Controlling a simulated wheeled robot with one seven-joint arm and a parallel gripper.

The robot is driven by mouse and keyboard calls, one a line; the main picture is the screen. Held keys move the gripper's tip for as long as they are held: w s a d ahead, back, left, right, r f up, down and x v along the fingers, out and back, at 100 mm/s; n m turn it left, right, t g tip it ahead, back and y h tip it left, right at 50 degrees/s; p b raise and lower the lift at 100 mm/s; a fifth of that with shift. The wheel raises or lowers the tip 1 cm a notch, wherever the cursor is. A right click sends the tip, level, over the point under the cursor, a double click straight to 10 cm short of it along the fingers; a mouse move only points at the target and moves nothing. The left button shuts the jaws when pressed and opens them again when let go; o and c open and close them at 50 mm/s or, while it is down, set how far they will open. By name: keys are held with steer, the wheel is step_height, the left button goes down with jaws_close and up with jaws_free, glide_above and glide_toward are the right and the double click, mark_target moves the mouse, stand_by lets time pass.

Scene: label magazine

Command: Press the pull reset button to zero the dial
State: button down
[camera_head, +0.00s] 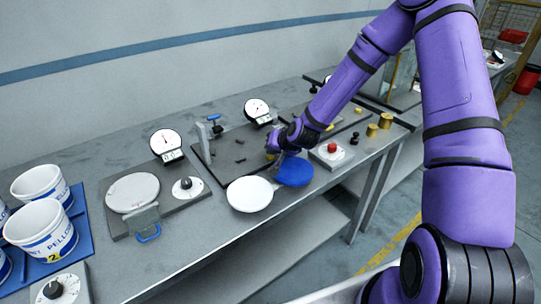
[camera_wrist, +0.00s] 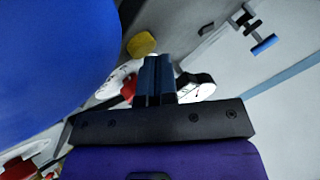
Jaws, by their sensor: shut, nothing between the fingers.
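My gripper (camera_head: 277,153) is over the dark plate of the middle station, just behind the blue disc. In the wrist view its two dark fingers (camera_wrist: 155,75) are together with nothing between them. A round white dial (camera_head: 257,110) stands behind the plate; a white dial face (camera_wrist: 198,88) shows beside the fingers in the wrist view. A small red part (camera_wrist: 128,90) shows close to the fingers on their other side, partly hidden; I cannot tell whether it is the pull reset button or whether the fingers touch it. No label reading "pull reset" is legible.
A blue disc (camera_head: 294,171) and a white disc (camera_head: 250,194) stand at the bench front. A box with a red button (camera_head: 332,148) is right of the gripper. Another dial (camera_head: 166,143) and white buckets (camera_head: 42,226) are left. Brass weights (camera_head: 385,121) stand right.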

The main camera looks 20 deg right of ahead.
steer(key=shift+r, duration=0.85)
steer(key=shift+r, duration=2.5)
steer(key=shift+s+r, duration=0.1)
steer(key=shift+r, duration=0.05)
steer(key=s+d+r+n+g+h, duration=0.1)
steer(key=s+d+r+n+h, duration=0.1)
steer(key=s+r, duration=1.1)
steer(key=s+d+r+n+g+h, duration=0.2)
steer(key=s+r, duration=1)
steer(key=s+d+r, duration=0.2)
steer(key=s+r, duration=0.1)
steer(key=s, duration=0.9)
steer(key=shift+s+d+r, duration=0.15)
steer(key=shift+s+r, duration=0.05)
steer(key=shift+r, duration=0.05)
